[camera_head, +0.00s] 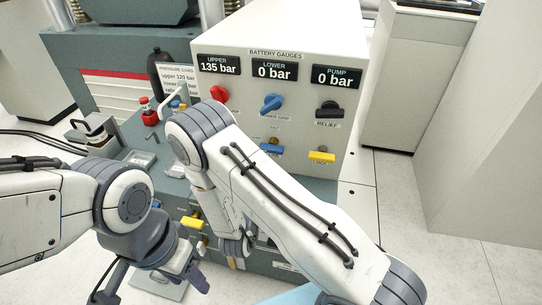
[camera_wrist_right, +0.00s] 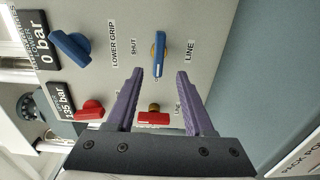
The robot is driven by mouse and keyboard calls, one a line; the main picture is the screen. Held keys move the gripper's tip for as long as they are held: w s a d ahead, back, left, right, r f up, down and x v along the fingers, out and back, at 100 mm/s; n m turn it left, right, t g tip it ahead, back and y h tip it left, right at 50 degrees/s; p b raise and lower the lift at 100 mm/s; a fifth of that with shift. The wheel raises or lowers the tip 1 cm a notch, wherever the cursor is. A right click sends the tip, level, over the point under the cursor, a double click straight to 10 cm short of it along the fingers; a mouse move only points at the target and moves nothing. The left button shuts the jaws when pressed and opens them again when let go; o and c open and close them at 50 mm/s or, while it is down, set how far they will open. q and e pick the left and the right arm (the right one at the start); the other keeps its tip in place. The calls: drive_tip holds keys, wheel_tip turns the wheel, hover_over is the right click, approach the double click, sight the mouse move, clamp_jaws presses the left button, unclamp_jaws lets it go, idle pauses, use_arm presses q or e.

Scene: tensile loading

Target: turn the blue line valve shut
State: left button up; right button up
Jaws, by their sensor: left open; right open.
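The blue line valve (camera_wrist_right: 158,55) is a small lever on the grey panel. In the right wrist view it stands vertical, beside the LINE label, with the SHUT label on its other side. In the head view the blue line valve (camera_head: 271,149) lies roughly level, partly behind my right arm. My right gripper (camera_wrist_right: 168,75) is open and empty. Its two purple fingers point toward the panel, with the lever ahead in the gap; contact cannot be told. In the head view my right arm hides this gripper. My left gripper (camera_head: 188,278) is low at the left, apparently empty.
Red line valve (camera_wrist_right: 154,118) is close to the right fingers. Blue lower grip knob (camera_head: 272,103), red upper knob (camera_head: 219,94), black relief knob (camera_head: 329,109) and yellow lever (camera_head: 321,157) are nearby. Gauges read upper 135, lower 0, pump 0 bar. A pressure card (camera_head: 178,78) stands left.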

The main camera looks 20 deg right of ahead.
sight(270, 152)
drive_tip(key=x, duration=1)
drive_tip(key=shift+w+d+b, duration=0.1)
drive_tip(key=shift+d+b, duration=0.05)
drive_tip(key=shift+b, duration=0.2)
clamp_jaws()
